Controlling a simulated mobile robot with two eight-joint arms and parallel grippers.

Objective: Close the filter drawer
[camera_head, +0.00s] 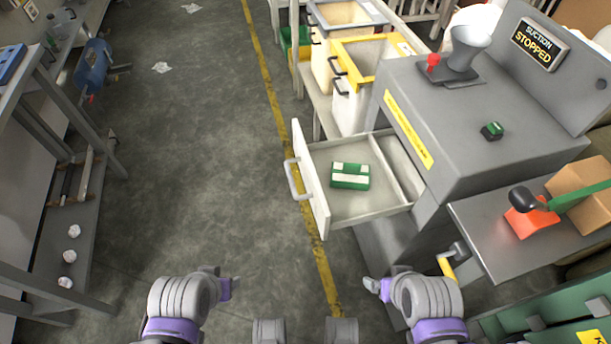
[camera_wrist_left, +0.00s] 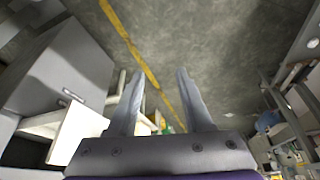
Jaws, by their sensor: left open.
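The filter drawer (camera_head: 335,212) is pulled out from the left side of the grey suction machine (camera_head: 470,110). Its white front panel (camera_head: 311,185) carries a pale bar handle (camera_head: 296,181) facing left. A green and white box (camera_head: 350,176) lies inside, left of a divider. My left gripper (camera_head: 230,287) is below and left of the drawer, apart from it. In the left wrist view its two fingers (camera_wrist_left: 160,75) are spread with nothing between them, and a white panel (camera_wrist_left: 80,131) shows at left. My right gripper (camera_head: 371,287) is below the drawer; its jaw opening is hidden.
White bins with yellow and grey rims (camera_head: 366,55) stand behind the drawer. A side shelf (camera_head: 500,240) with an orange item (camera_head: 532,216) and a cardboard box (camera_head: 582,190) juts out at right. A workbench (camera_head: 45,170) lines the left. The floor (camera_head: 205,150) between is mostly clear.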

